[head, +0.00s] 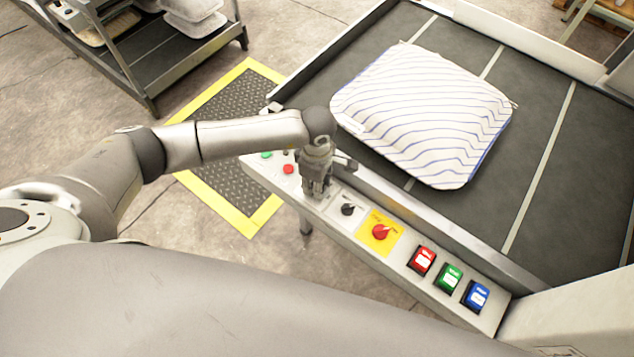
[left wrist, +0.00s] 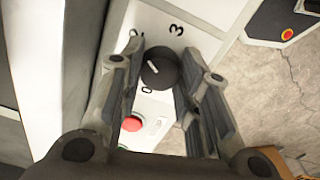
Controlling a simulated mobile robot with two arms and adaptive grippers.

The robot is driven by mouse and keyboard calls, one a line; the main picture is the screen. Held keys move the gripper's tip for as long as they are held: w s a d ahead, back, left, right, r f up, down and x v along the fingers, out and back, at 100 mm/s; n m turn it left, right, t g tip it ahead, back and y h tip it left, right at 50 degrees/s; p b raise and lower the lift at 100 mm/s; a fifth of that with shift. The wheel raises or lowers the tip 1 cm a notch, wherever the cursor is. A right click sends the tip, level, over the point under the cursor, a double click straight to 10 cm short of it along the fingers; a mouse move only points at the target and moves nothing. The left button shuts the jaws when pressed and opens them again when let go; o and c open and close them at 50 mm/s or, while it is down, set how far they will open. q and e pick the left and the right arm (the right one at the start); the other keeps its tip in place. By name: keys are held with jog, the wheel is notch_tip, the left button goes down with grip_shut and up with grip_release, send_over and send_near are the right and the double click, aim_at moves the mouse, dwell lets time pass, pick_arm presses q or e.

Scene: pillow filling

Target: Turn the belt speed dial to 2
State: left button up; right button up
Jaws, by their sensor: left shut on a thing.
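My left gripper (head: 317,192) points down onto the control panel at the front of the conveyor. In the left wrist view its fingers (left wrist: 160,85) are on both sides of a black round dial (left wrist: 160,66), shut on it. The dial has a short white pointer mark. A printed 3 and a 0 show beside the dial; another digit is partly hidden by a finger, so I cannot tell the exact setting. In the head view the gripper hides this dial. My right gripper is not in view.
On the panel are a smaller black knob (head: 347,209), a red knob on a yellow plate (head: 380,231), and red (head: 422,260), green (head: 448,277) and blue (head: 475,295) buttons. A striped pillow (head: 425,115) lies on the dark belt (head: 560,180). A cart (head: 165,60) stands upper left.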

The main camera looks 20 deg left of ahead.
pick_arm(q)
jog(key=shift+n, duration=0.3)
jog(key=o, duration=1.1)
notch_tip(320, 180, up, 12)
jog(key=shift+r, duration=0.1)
dwell(0.5)
